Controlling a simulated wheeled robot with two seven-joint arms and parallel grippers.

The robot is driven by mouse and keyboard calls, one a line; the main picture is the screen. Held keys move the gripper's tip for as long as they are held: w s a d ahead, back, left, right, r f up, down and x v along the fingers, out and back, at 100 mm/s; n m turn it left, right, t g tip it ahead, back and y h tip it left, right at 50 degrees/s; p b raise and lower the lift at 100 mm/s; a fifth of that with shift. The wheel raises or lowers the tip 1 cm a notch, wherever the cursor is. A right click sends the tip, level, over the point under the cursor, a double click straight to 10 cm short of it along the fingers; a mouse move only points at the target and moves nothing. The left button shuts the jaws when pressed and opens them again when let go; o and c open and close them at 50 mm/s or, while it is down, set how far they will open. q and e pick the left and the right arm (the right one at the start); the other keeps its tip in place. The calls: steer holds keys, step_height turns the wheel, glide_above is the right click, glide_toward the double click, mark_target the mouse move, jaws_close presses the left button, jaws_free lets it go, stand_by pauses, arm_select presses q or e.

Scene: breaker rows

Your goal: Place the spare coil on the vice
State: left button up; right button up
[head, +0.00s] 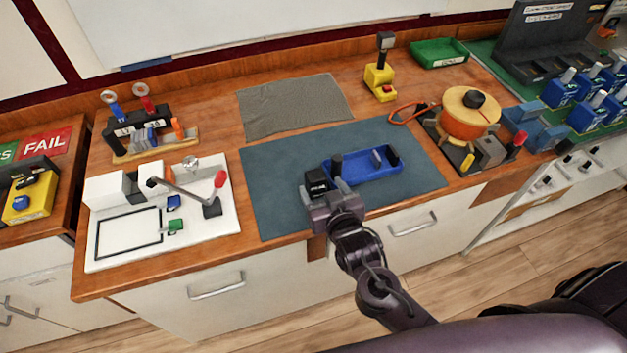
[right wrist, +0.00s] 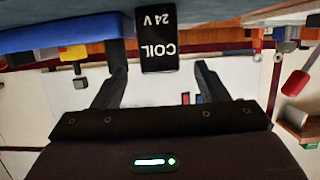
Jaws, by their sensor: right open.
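The spare coil (head: 316,179) is a small black block at the left end of the blue tray on the dark mat. In the right wrist view the coil (right wrist: 160,40) shows white "COIL 24 V" lettering, upside down. My right gripper (head: 326,195) is open at the coil. In the right wrist view its fingers (right wrist: 160,75) stand apart either side of the coil's line; I cannot tell whether either touches it. A blue-grey block that looks like the vice (head: 533,126) stands at the right of the bench. My left gripper is not in view.
The blue tray (head: 372,181) holds small dark parts. An orange winder-like drum (head: 466,122) and a grey block stand between the tray and the vice. Several blue breakers (head: 560,92) stand at far right. A grey cloth (head: 290,106) lies behind the mat.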

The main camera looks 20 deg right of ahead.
mark_target(319, 181)
steer(key=shift+w+p, duration=0.4)
steer(key=shift+w, duration=0.8)
steer(key=shift+w+f, duration=0.3)
steer(key=shift+w, duration=0.25)
steer(key=shift+a, duration=0.1)
steer(key=c, duration=1.3)
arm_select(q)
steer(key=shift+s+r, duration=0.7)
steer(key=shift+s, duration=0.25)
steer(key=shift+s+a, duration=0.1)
arm_select(e)
steer(key=shift+r, duration=0.1)
